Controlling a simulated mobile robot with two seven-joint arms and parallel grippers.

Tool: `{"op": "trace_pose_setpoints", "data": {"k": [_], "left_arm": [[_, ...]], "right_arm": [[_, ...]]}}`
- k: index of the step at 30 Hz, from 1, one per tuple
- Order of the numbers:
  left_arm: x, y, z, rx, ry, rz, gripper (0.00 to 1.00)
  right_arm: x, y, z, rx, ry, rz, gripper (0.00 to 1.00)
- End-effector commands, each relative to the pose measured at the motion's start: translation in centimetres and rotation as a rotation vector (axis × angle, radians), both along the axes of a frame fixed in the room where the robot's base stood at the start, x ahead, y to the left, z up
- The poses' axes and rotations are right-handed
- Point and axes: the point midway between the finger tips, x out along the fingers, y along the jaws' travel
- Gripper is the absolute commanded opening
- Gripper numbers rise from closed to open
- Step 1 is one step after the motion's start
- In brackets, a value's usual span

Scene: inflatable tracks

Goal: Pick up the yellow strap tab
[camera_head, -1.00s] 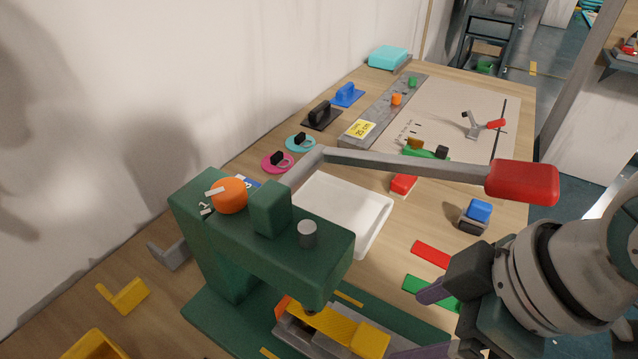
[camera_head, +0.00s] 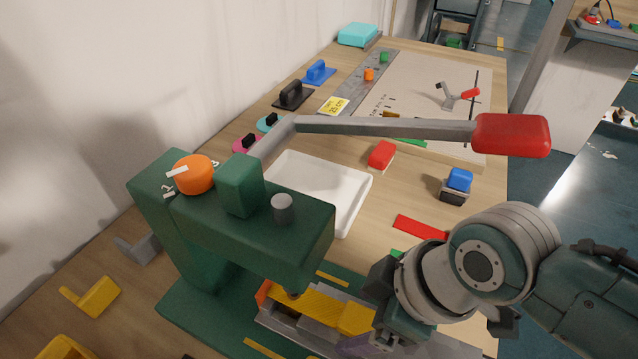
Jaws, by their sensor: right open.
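The yellow strap tab (camera_head: 355,318) is the thick yellow block at the right end of a flat yellow strap (camera_head: 308,303). It sits at the grey fixture (camera_head: 275,324) under the head of the green press (camera_head: 290,235). My right gripper (camera_head: 356,338) is open and close beside the tab, coming in from the right. One purple finger shows at the front of the tab; the other finger is hidden, so I cannot tell whether the jaws touch it. My left gripper is out of view.
The press's long grey lever (camera_head: 385,127) with a red handle (camera_head: 511,135) reaches over the table behind my right arm. A white tray (camera_head: 350,205), a red strip (camera_head: 420,228) and a blue-topped block (camera_head: 458,185) lie beyond the press.

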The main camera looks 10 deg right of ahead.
Motion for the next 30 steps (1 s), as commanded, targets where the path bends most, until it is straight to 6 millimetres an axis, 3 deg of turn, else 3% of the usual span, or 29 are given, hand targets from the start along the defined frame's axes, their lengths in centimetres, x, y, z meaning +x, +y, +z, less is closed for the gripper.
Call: {"op": "trace_pose_setpoints", "data": {"k": [6, 27, 30], "left_arm": [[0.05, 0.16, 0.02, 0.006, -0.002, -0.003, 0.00], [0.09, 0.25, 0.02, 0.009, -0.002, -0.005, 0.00], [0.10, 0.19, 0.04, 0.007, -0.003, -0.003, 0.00]], "right_arm": [[0.04, 0.00, -0.01, -0.001, -0.001, 0.001, 0.85], [0.02, -0.02, 0.00, -0.001, -0.001, 0.000, 0.06], [0.03, -0.01, 0.00, -0.001, -0.001, 0.000, 0.00]]}}
